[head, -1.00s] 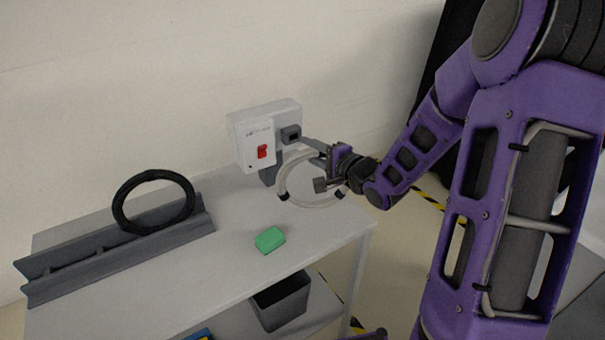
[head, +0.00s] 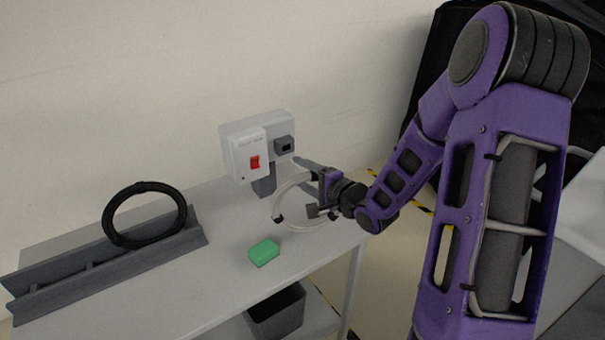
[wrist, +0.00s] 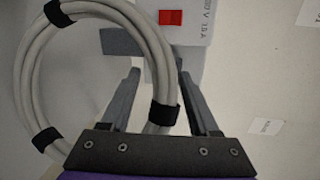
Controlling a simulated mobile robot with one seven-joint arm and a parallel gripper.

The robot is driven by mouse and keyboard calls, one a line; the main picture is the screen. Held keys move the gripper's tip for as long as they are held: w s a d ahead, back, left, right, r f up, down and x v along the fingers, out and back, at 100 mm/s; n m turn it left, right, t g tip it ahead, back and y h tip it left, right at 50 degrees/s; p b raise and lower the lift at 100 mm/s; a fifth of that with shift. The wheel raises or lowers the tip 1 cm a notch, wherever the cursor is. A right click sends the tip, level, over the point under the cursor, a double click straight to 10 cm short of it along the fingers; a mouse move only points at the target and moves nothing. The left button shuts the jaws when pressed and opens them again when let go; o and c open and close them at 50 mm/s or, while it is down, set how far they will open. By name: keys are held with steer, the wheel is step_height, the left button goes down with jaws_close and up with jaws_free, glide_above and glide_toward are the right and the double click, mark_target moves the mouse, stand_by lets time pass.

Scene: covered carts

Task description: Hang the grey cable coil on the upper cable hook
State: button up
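The grey cable coil (head: 283,191) is a pale ring with black ties, in front of the white wall box in the head view. In the wrist view the coil (wrist: 28,72) spreads to the left, and one side of its bundle runs between the fingers. In the head view my gripper (head: 308,185) is at the ring's right side, to the right of the box. I cannot make out the upper cable hook.
The white box (head: 247,140) with a red switch stands on a grey post, with a dark block on its right. A green block (head: 264,252) and a black coil (head: 107,222) on a grey rail (head: 60,280) share the cart top (head: 195,285). A dark bin (head: 277,312) sits below.

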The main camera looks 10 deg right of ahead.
steer(key=p+v, duration=0.1)
steer(key=v, duration=1.1)
steer(key=shift+p, duration=0.3)
steer(key=shift+r, duration=0.1)
